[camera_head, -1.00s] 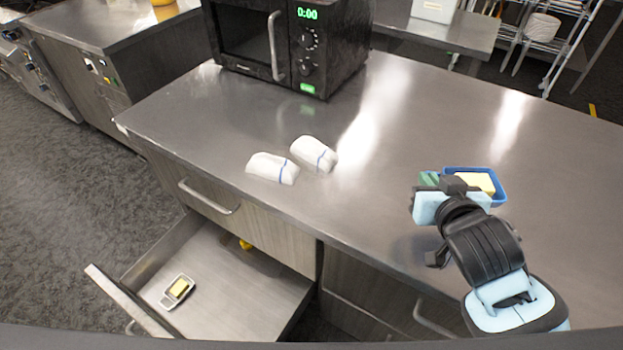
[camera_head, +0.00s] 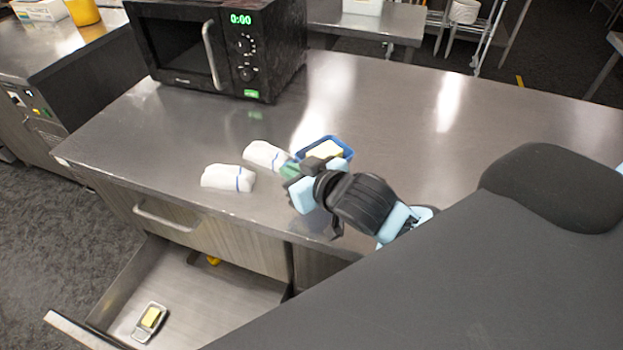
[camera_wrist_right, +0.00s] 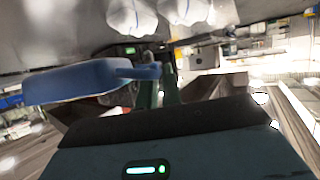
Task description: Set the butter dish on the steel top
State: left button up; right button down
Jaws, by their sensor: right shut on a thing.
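The blue butter dish (camera_head: 347,152), with a pale yellow block of butter in it, is at my right gripper (camera_head: 293,172) above the steel top (camera_head: 410,110). Whether it touches the steel cannot be told. In the right wrist view the dish (camera_wrist_right: 75,82) shows from the side, its narrow handle between the green fingers of the right gripper (camera_wrist_right: 158,88). The gripper is shut on this handle. My left gripper is not in view.
Two white cloth bundles (camera_head: 228,178) lie just left of the dish. A black microwave (camera_head: 218,45) stands behind them. An open drawer (camera_head: 195,290) below holds a small grey dish with a yellow block (camera_head: 151,317). The steel top is bare behind and right of the dish.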

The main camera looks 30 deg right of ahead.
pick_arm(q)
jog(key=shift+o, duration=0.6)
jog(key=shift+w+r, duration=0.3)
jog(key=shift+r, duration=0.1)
pick_arm(e)
jog(key=shift+s+f+n+y, duration=0.25)
jog(key=shift+f+n+y, duration=0.05)
jog(key=shift+n+y, duration=0.45)
jog(key=shift+s+f+n+g+y+p, duration=0.25)
jog(key=shift+s+n+g+y, duration=0.1)
jog(key=shift+n+y, duration=0.25)
jog(key=shift+s+f+n+g+y+p, duration=0.15)
jog(key=shift+s+f+n+g+y, duration=0.15)
jog(key=shift+n+y, duration=0.2)
jog(key=shift+s+d+n+g+y, duration=0.4)
jog(key=shift+d+n+g+y, duration=0.1)
jog(key=shift+n+y, duration=0.25)
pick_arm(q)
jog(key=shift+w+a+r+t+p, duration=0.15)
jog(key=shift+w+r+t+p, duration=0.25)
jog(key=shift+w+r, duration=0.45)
pick_arm(e)
jog(key=shift+s+d+r+n+g+y, duration=0.2)
jog(key=shift+d+r, duration=0.05)
jog(key=shift+d, duration=0.25)
jog(key=shift+s+d+r+n+g+y, duration=0.15)
jog(key=shift+s+d+r+n+y, duration=0.05)
jog(key=shift+d, duration=0.25)
